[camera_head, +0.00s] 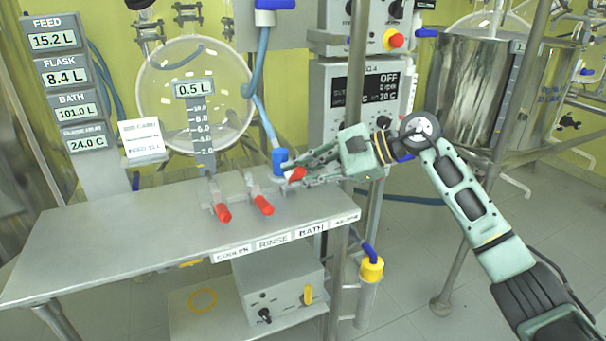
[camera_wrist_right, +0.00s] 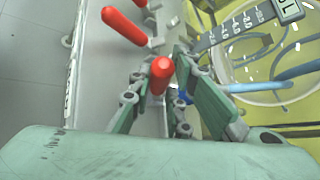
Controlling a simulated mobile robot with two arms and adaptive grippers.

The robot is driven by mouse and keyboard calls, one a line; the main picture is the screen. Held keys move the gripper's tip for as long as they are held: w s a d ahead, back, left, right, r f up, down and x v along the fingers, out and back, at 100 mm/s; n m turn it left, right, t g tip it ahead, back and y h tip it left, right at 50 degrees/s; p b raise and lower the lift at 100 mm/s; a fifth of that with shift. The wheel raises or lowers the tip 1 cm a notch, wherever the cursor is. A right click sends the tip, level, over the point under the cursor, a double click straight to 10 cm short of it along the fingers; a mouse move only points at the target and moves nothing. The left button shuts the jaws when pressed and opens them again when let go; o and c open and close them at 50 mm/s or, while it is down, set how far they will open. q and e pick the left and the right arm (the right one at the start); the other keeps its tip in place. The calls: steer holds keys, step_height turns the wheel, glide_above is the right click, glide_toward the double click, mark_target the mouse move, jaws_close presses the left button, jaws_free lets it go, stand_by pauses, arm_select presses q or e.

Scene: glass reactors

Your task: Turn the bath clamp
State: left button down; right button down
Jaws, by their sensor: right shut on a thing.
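The bath clamp has a red handle (camera_head: 297,174) and sits at the right end of the metal shelf, above the BATH label (camera_head: 312,231). My right gripper (camera_head: 300,168) reaches it from the right and is shut on this handle. In the right wrist view the red handle (camera_wrist_right: 162,70) stands between the two fingers of my right gripper (camera_wrist_right: 164,88). The fingers hide part of the clamp body. My left gripper is not in view.
Two more red-handled clamps, for cooler (camera_head: 223,212) and rinse (camera_head: 263,205), stand left of it on the shelf (camera_head: 130,240). A blue hose fitting (camera_head: 280,160) is close behind my fingers. A vertical post (camera_head: 356,90) stands near my right wrist.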

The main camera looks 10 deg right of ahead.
steer(key=c, duration=1.9)
jaws_free()
steer(key=shift+f, duration=0.1)
steer(key=v, duration=1.2)
steer(key=shift+o, duration=0.4)
